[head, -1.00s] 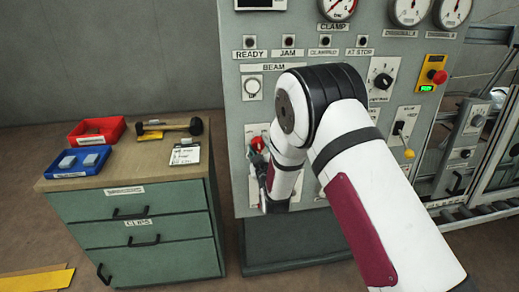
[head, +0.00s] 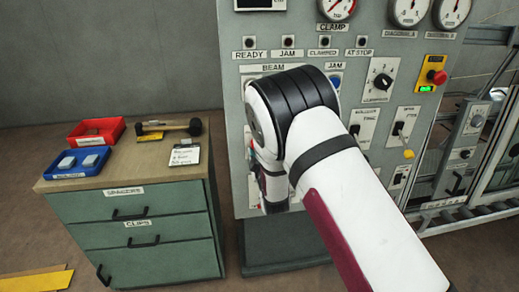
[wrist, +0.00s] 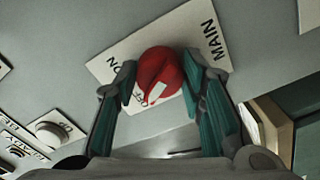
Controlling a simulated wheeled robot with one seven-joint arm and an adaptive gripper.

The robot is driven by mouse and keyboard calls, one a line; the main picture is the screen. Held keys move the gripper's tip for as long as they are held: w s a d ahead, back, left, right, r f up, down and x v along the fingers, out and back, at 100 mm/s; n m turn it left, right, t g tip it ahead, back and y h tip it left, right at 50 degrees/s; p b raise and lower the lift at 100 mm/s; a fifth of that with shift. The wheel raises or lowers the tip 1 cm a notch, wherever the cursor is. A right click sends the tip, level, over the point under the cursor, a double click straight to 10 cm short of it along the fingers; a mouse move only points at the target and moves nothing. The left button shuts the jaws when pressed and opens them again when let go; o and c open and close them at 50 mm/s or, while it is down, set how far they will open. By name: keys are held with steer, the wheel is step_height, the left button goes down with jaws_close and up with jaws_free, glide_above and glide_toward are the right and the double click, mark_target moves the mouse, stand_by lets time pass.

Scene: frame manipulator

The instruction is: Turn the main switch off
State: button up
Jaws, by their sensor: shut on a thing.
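The main switch is a red rotary knob (wrist: 158,72) on a white plate (wrist: 205,22) lettered MAIN, ON and, partly covered, OFF. My gripper (wrist: 160,84) is shut on the red knob, one teal-padded finger on each side. A white mark on the knob slants toward the lower left in the wrist view, close to the OFF lettering. In the head view my arm hides the knob and the fingertips.
The grey control panel (head: 232,120) carries a black selector (head: 382,82), a red emergency button (head: 437,76) and gauges. A green drawer cabinet (head: 140,225) with red (head: 97,130) and blue (head: 77,162) trays and a hammer stands left. Free floor lies in front.

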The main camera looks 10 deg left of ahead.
steer(key=o, duration=1.1)
steer(key=shift+o, duration=0.2)
steer(key=shift+s, duration=0.1)
steer(key=v, duration=1.1)
steer(key=shift+s, duration=0.35)
steer(key=shift+d, duration=0.15)
